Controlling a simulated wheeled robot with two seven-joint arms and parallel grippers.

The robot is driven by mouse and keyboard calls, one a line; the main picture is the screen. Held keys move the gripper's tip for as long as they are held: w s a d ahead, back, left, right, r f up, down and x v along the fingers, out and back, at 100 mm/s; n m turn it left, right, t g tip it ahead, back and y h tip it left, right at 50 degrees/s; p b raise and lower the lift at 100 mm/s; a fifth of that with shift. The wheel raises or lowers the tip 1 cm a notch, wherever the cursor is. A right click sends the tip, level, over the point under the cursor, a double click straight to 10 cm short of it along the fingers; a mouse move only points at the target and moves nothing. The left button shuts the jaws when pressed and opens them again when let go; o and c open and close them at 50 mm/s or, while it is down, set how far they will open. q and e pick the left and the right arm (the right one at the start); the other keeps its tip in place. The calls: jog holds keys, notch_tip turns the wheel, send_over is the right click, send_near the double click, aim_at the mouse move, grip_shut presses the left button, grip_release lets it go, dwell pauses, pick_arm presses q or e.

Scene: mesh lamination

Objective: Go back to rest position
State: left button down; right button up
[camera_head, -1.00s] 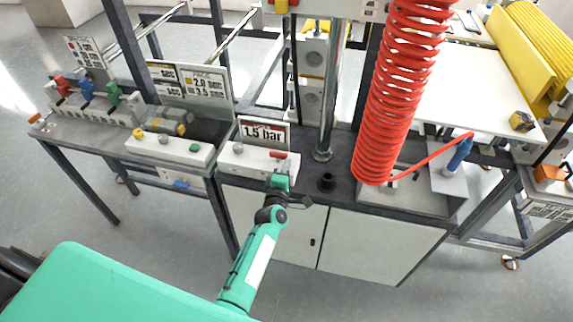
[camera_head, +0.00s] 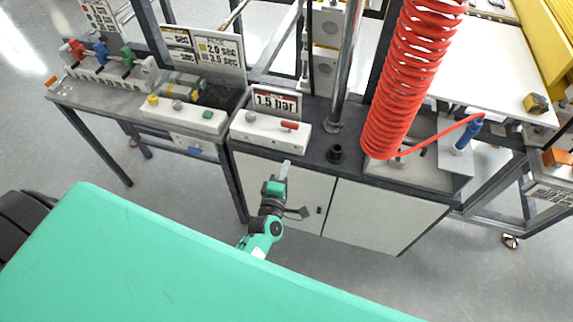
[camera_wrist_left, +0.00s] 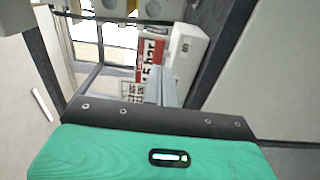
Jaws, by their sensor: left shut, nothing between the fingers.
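My left gripper (camera_head: 284,170) is in front of the cabinet doors, below the front edge of the bench top. Its narrow fingers are together with nothing between them. It is apart from the white control box (camera_head: 262,131) with the red switch (camera_head: 289,125) above it. In the left wrist view the closed fingers (camera_wrist_left: 162,88) point toward the box and the "1.5 bar" sign (camera_wrist_left: 151,62). My right gripper is not in view.
The cabinet (camera_head: 365,215) stands right behind my left arm. A coiled red hose (camera_head: 412,85) hangs at the right. A second control box (camera_head: 183,115) and several coloured valves stand at the left. Grey floor (camera_head: 165,190) lies open in front of the bench.

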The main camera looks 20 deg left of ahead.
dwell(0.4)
pick_arm(q)
jog(key=s+d+f+m+g+h+b, duration=0.15)
jog(key=s+f+m+g, duration=0.4)
jog(key=f, duration=0.95)
jog(key=s+d+f+m+g+h, duration=0.1)
jog(key=s+f+m+g+h, duration=0.15)
jog(key=s+f+m, duration=0.9)
jog(key=s+a+f+m+g+y+b, duration=0.1)
jog(key=s+a+f+g, duration=0.3)
jog(key=s+f, duration=0.7)
jog(key=s+a+f+m+g+y, duration=0.1)
jog(key=s+a+f+m+g, duration=0.2)
jog(key=s+f, duration=0.8)
jog(key=s+a+g, duration=0.2)
jog(key=s, duration=0.4)
jog(key=shift+s+m+b, duration=0.35)
jog(key=shift+m+b, duration=0.05)
